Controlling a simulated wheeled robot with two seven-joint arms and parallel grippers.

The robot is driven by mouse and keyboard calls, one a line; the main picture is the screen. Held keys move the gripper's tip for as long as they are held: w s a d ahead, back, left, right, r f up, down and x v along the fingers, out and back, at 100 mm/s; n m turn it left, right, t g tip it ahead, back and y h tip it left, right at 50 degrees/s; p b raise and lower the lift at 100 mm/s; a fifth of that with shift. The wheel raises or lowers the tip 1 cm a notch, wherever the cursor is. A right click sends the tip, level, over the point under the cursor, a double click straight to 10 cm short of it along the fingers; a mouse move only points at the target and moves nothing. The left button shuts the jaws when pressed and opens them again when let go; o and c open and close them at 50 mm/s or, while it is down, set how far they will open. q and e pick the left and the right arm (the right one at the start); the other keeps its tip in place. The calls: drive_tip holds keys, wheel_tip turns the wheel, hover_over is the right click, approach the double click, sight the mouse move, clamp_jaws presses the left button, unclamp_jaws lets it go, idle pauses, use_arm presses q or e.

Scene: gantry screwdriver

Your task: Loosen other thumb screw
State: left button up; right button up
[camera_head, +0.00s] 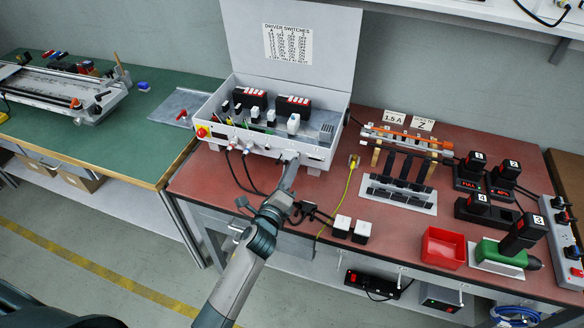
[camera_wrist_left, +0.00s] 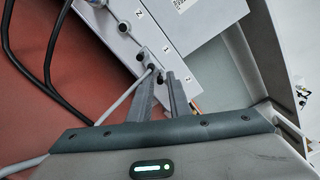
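The control box (camera_head: 262,140) with its lid up stands on the red bench. Its front panel (camera_wrist_left: 150,38) fills the upper middle of the left wrist view. Small dark screw-like knobs sit there beside a grey cable; one knob (camera_wrist_left: 160,79) lies between or just behind my fingertips. My left gripper (camera_head: 291,160) reaches the box's lower front edge; in the wrist view its two fingers (camera_wrist_left: 161,78) stand close together with a narrow gap. Whether they touch the knob is unclear. My right gripper is not in view.
Black cables (camera_wrist_left: 45,55) hang left of the fingers. A yellow cable (camera_head: 350,188), white blocks (camera_head: 342,226), a red bin (camera_head: 443,248) and a green power screwdriver (camera_head: 500,255) are to the right. A green bench (camera_head: 110,135) stands at left.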

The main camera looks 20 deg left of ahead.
use_arm(q)
clamp_jaws()
drive_tip(key=shift+n+p, duration=0.95)
drive_tip(key=shift+n, duration=4.15)
